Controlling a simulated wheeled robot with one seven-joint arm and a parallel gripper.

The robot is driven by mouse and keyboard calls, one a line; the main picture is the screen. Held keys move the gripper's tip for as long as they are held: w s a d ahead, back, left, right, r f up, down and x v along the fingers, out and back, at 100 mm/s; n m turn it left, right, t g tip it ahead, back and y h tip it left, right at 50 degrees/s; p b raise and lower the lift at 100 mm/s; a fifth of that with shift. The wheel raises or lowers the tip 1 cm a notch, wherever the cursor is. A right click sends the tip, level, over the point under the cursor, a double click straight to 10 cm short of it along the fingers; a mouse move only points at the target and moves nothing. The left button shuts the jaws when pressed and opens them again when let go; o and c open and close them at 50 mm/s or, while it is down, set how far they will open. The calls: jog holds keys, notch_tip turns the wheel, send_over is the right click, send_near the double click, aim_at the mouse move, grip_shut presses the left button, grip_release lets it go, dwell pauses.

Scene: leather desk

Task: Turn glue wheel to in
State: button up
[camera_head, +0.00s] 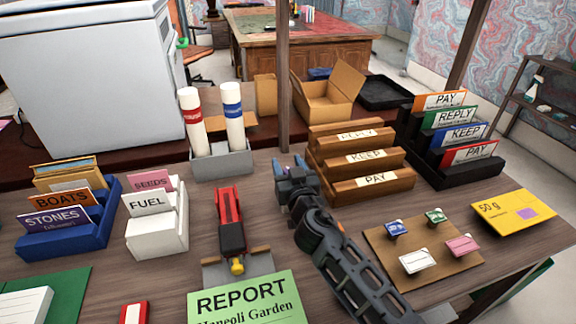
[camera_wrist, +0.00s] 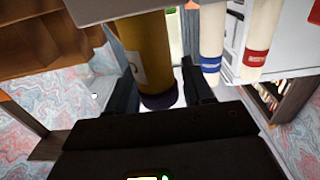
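My gripper (camera_head: 297,180) is over the middle of the desk, in front of the wooden card rack's left end. In the wrist view a yellow-brown cylinder (camera_wrist: 145,50) with a dark purple round end (camera_wrist: 160,100) stands between the two fingers (camera_wrist: 160,86); it looks like the glue and its wheel. The fingers flank the purple end closely. Whether they touch it is not clear. In the head view I cannot make out the cylinder; my gripper and arm may hide it. How far the wheel is turned cannot be seen.
Two white tubes with red and blue labels (camera_head: 233,115) stand in a grey holder (camera_head: 222,165) at left. The wooden card rack (camera_head: 372,187) is close at right. A red tool (camera_head: 229,208), a green report sheet (camera_head: 245,305) and a stamp board (camera_head: 385,250) lie nearer.

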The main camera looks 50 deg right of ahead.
jog(key=c, duration=0.8)
jog(key=shift+o, duration=0.2)
jog(key=b, duration=0.2)
jog(key=m+g+h+b, duration=0.1)
jog(key=b, duration=0.1)
jog(key=shift+d+f, duration=0.1)
jog(key=shift+f, duration=0.2)
jog(key=m+g+h+b, duration=0.1)
jog(key=h+b, duration=0.1)
jog(key=b, duration=0.1)
jog(key=shift+s+m+g, duration=0.1)
jog(key=shift+m+g, duration=0.2)
jog(key=shift+g, duration=0.1)
jog(key=shift+d+r+b, duration=0.1)
jog(key=shift+b, duration=0.25)
jog(key=shift+s+r, duration=0.1)
jog(key=shift+r, duration=0.05)
jog(key=o, duration=1)
